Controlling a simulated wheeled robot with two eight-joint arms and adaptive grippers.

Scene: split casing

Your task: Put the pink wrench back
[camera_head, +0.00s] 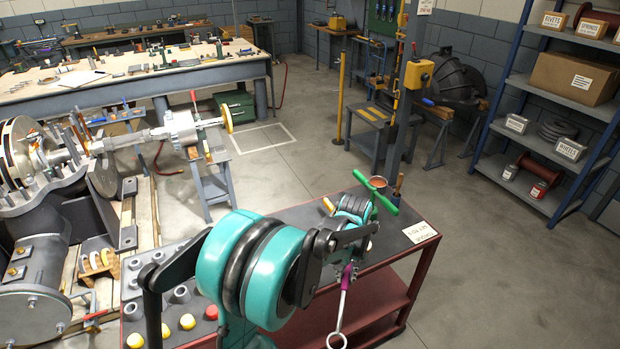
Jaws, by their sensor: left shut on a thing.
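The pink wrench (347,277) has a pink grip and a bright metal shank ending in a ring at the bottom. It hangs steeply, ring end down, in front of the red cart (395,277). My left gripper (348,265) is small and partly hidden by my teal and black arm; it is shut on the wrench near its upper end. The ring end is free in the air. My right gripper does not show.
The cart's dark top carries a green T-handle (376,191), a reddish cup (378,182) and a white label (421,232). Nuts and yellow and red caps lie at its left end. Large machinery (60,190) stands left. A shelf (545,135) stands right; floor between is clear.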

